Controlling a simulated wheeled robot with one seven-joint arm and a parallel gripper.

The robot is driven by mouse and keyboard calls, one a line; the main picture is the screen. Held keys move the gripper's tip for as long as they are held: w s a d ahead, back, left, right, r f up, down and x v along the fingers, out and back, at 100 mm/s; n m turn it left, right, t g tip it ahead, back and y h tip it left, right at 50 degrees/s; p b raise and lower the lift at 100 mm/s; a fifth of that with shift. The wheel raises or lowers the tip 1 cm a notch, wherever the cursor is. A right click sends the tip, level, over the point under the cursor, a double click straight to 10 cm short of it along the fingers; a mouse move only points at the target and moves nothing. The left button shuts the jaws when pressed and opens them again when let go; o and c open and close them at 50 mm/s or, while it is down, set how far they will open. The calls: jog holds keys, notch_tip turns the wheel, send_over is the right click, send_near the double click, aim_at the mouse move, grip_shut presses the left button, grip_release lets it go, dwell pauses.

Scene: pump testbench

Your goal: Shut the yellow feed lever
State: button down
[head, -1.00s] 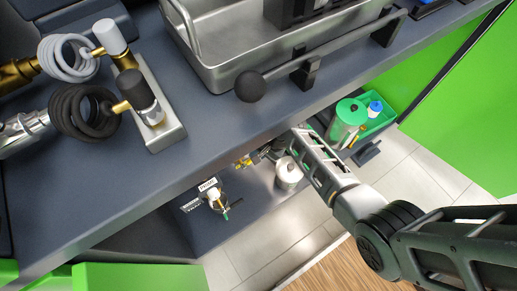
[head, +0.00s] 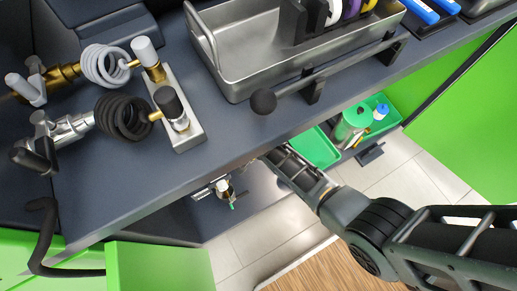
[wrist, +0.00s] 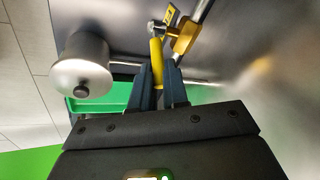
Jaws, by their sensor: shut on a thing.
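The yellow feed lever (wrist: 156,58) shows in the wrist view as a short yellow handle below a metal pivot. Beside it is a brass valve body (wrist: 186,36) on a metal pipe. My gripper (wrist: 161,82) has its two dark fingers on either side of the lever's lower end, shut on it. I cannot tell from this view whether the valve is open or closed. In the head view my fingers and the lever are hidden under the bench edge.
A grey metal cylinder (wrist: 83,66) stands close left of my fingers, with a green tray (wrist: 112,100) behind. Above is the bench top (head: 240,135) with its overhanging edge. Another small valve (head: 224,188) sits under the bench, left of my arm.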

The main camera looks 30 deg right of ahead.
jog(key=c, duration=1.1)
grip_release()
jog(key=shift+p+v, duration=1.5)
jog(key=shift+v, duration=2.4)
jog(key=shift+c, duration=0.5)
